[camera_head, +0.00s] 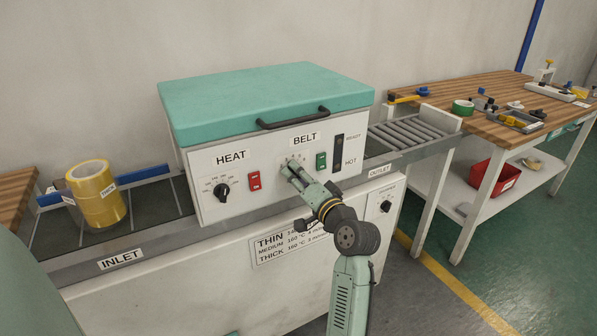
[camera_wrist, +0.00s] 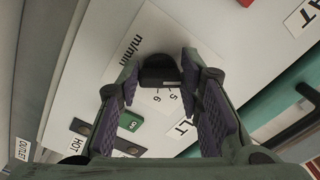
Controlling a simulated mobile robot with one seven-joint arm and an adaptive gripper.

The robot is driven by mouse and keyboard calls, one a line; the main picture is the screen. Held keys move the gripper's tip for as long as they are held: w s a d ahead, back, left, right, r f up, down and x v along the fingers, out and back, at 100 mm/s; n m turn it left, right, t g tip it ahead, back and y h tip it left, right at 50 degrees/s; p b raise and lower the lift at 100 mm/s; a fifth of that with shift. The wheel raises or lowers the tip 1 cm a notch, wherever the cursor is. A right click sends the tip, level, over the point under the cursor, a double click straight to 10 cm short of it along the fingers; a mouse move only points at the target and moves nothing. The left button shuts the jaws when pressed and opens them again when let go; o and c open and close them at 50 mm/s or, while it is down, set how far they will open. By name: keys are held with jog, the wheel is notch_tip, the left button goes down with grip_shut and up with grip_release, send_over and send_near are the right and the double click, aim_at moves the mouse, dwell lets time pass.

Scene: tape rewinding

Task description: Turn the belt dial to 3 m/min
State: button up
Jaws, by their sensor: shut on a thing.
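The belt dial (camera_wrist: 158,68) is a black knob on the white front panel, with the m/min label and a few scale digits beside it in the wrist view. My gripper (camera_wrist: 158,82) is shut on the dial, one finger on each side. In the head view my gripper (camera_head: 290,168) reaches the panel under the BELT label (camera_head: 305,138) and covers the dial. Digits 5 and 6 show near the knob. I cannot tell where the pointer stands.
A green switch (camera_head: 321,160) lies just right of the dial. The heat dial (camera_head: 222,192) and a red switch (camera_head: 254,180) are to the left. A wooden bench (camera_head: 470,92) with tools is at the right.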

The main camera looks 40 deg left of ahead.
jog(key=shift+m+p, duration=0.3)
jog(key=shift+m, duration=0.3)
jog(key=o, duration=1.2)
jog(key=shift+c, duration=0.2)
jog(key=shift+d, duration=0.1)
jog(key=v, duration=1.2)
